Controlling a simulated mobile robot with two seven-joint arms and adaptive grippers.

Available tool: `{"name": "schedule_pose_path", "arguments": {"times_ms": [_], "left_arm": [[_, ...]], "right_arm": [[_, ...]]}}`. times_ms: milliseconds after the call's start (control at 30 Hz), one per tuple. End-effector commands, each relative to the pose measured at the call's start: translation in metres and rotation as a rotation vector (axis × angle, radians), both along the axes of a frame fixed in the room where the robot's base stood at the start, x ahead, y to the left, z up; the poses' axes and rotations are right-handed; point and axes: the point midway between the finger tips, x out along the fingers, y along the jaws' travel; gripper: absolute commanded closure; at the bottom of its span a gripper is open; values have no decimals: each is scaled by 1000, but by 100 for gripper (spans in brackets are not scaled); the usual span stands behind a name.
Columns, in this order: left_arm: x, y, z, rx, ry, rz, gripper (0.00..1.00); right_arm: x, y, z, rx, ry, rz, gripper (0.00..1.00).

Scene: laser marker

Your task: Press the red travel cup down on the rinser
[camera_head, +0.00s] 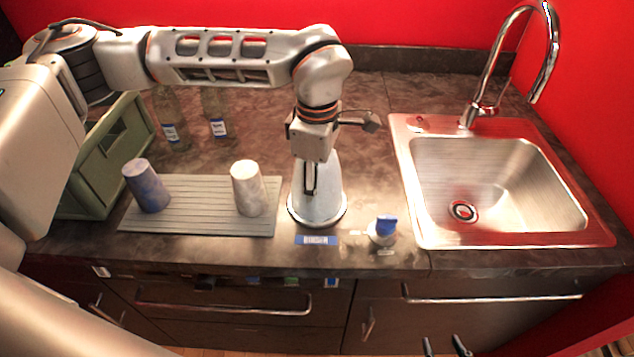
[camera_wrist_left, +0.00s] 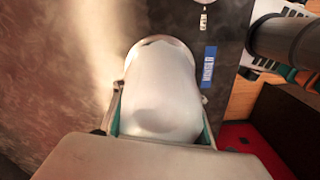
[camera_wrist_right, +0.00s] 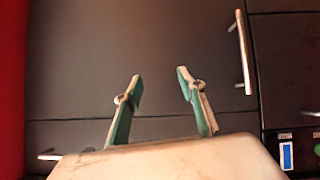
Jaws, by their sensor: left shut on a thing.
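No plainly red cup shows. A pale, tapered cup-like thing (camera_head: 325,183) stands upright over a round silvery base (camera_head: 330,214), which may be the rinser; its parts are hard to tell apart. My left gripper (camera_head: 310,180) points down over it and is shut on it. The left wrist view shows the pale thing (camera_wrist_left: 160,92) between the fingers, with the round rim (camera_wrist_left: 160,42) beyond it. Whether the thing touches the base is hidden. My right gripper (camera_head: 445,345) is low before the cabinets; in the right wrist view (camera_wrist_right: 160,85) it is open and empty.
A grey ribbed mat (camera_head: 200,212) holds a bluish cup (camera_head: 147,188) and a whitish cup (camera_head: 248,188). A green crate (camera_head: 118,145) and two bottles stand behind. A small blue-capped pot (camera_head: 383,232) stands near the front edge. The sink (camera_head: 500,180) is at right.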

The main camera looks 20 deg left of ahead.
Motion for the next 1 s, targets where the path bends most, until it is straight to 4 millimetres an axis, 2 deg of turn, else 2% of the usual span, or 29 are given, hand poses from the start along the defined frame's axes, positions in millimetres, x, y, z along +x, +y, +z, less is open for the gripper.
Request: {"name": "schedule_pose_path", "arguments": {"times_ms": [533,1000], "left_arm": [[-1,0,1,1,1,0,82],[0,0,31,0,-1,0,82]], "right_arm": [[0,0,1,0,1,-1,60],[1,0,21,1,-4,0,60]]}}
